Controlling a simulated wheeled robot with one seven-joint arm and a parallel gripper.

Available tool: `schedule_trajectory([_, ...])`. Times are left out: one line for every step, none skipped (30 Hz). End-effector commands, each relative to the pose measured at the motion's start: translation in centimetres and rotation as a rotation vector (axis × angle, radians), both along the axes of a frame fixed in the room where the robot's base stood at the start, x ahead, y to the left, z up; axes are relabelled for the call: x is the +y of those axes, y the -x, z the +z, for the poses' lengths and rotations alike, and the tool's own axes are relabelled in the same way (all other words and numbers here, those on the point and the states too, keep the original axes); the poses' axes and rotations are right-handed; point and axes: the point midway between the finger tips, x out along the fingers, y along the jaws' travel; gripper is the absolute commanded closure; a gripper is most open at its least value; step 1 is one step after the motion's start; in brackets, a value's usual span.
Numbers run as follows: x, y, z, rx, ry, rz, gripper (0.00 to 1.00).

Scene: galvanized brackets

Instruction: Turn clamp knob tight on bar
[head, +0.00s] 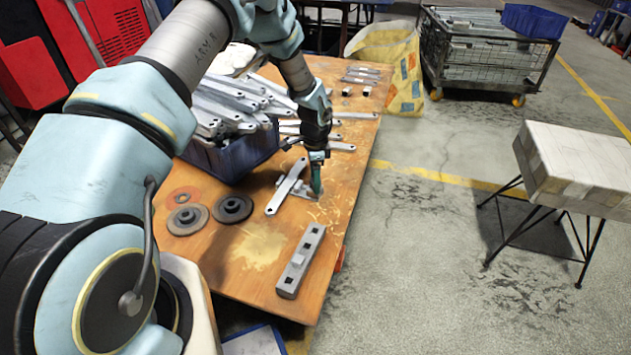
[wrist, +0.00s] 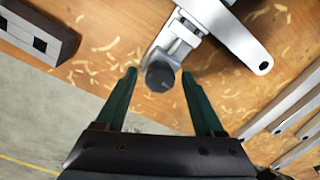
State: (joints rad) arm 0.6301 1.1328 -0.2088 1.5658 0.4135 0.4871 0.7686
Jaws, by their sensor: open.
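The clamp knob (wrist: 160,75) is a dark round knob on the end of a grey metal clamp (wrist: 176,42) in the wrist view. The clamp sits against a flat light-grey bar (wrist: 230,30) with a hole near its end. In the head view the bar (head: 287,186) lies on the wooden bench, and the clamp (head: 306,190) is partly hidden by my gripper. My gripper (head: 316,178) points down at the clamp. In the wrist view my gripper (wrist: 160,80) is open, with one green finger on each side of the knob and visible gaps between.
A square-holed steel bar (head: 300,262) lies near the bench's front right edge. Grinding discs (head: 232,208) lie to the left. A blue bin (head: 232,150) heaped with brackets stands behind. More flat bars lie at the back. Wood shavings surround the clamp.

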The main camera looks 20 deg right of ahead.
Motion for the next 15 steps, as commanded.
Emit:
schedule_trajectory([-0.05, 0.04, -0.05, -0.001, -0.001, 0.064, 0.30])
schedule_trajectory([-0.04, 0.02, -0.05, -0.001, -0.001, 0.108, 0.30])
schedule_trajectory([-0.06, 0.02, -0.04, -0.001, -0.001, 0.165, 0.30])
schedule_trajectory([-0.06, 0.03, -0.03, -0.001, 0.000, 0.209, 0.30])
schedule_trajectory([-0.06, 0.02, -0.02, -0.002, 0.000, 0.252, 0.30])
schedule_trajectory([-0.09, 0.03, -0.01, -0.002, 0.001, 0.311, 0.30])
schedule_trajectory([-0.08, 0.01, 0.00, -0.002, 0.001, 0.355, 0.30])
schedule_trajectory([-0.06, -0.01, 0.00, -0.002, 0.001, 0.398, 0.30])
schedule_trajectory([-0.07, 0.01, 0.01, -0.002, 0.001, 0.457, 0.30])
schedule_trajectory([-0.10, 0.02, 0.01, -0.002, 0.001, 0.500, 0.30])
schedule_trajectory([-0.09, 0.02, 0.01, -0.002, 0.001, 0.545, 0.30])
schedule_trajectory([-0.05, -0.01, 0.01, -0.002, 0.001, 0.603, 0.30])
schedule_trajectory([-0.07, 0.01, 0.01, -0.002, 0.001, 0.646, 0.30])
schedule_trajectory([-0.08, 0.02, 0.01, -0.001, 0.000, 0.691, 0.30])
schedule_trajectory([-0.07, 0.01, 0.01, -0.002, 0.001, 0.749, 0.30])
